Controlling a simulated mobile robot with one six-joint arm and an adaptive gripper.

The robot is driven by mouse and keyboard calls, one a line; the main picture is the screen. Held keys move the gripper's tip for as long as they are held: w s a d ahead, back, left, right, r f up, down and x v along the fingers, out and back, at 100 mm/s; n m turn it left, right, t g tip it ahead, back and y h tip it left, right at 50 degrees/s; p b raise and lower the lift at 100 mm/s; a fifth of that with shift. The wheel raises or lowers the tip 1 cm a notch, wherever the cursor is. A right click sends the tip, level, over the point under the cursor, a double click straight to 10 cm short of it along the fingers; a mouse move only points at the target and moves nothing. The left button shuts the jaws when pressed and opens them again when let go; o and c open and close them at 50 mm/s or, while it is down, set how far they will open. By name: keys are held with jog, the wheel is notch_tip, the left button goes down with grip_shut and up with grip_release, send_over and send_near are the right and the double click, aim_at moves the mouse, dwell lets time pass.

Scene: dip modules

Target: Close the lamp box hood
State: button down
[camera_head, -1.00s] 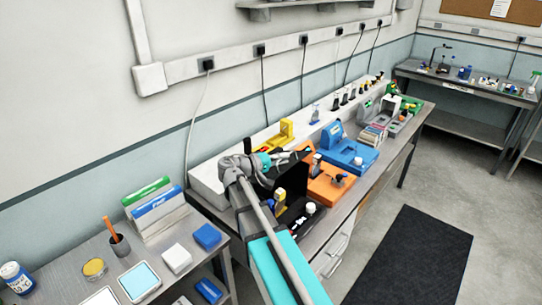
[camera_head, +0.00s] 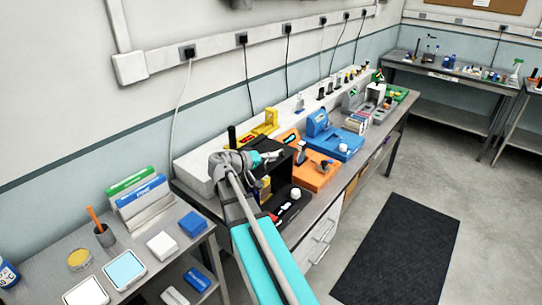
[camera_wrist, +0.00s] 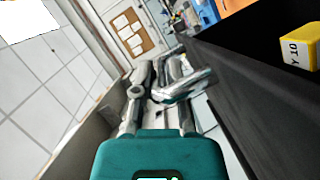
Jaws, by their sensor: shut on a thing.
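The lamp box is black and stands at the near end of the long bench, left of the orange module. Its black hood (camera_head: 284,160) stands raised above the black base (camera_head: 290,208). My gripper (camera_head: 274,154) is at the hood's upper left edge, shut on it; the exact contact is hard to make out. In the wrist view my gripper (camera_wrist: 172,84) has its grey fingers close together, beside a large dark panel (camera_wrist: 245,85) that looks like the hood. A yellow block (camera_wrist: 299,47) with black lettering is at the right there. My arm hides part of the lamp box.
The orange module (camera_head: 318,176) and blue module (camera_head: 340,146) stand close to the right of the lamp box. A yellow device (camera_head: 266,122) is behind it. The side table (camera_head: 150,245) at the left holds binders, trays and a pencil cup. The floor around the dark mat (camera_head: 395,250) is clear.

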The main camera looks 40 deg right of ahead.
jog(key=shift+f, duration=0.35)
dwell(0.3)
jog(key=c, duration=0.7)
grip_release()
jog(key=p+v, duration=0.1)
jog(key=v, duration=0.4)
jog(key=p+v, duration=0.1)
jog(key=v, duration=0.4)
jog(key=p+v, duration=0.1)
jog(key=v, duration=0.4)
jog(key=shift+s+a+r, duration=0.2)
jog(key=shift+a+r, duration=0.15)
jog(key=shift+r, duration=0.05)
dwell(1.1)
jog(key=shift+f, duration=0.1)
dwell(0.6)
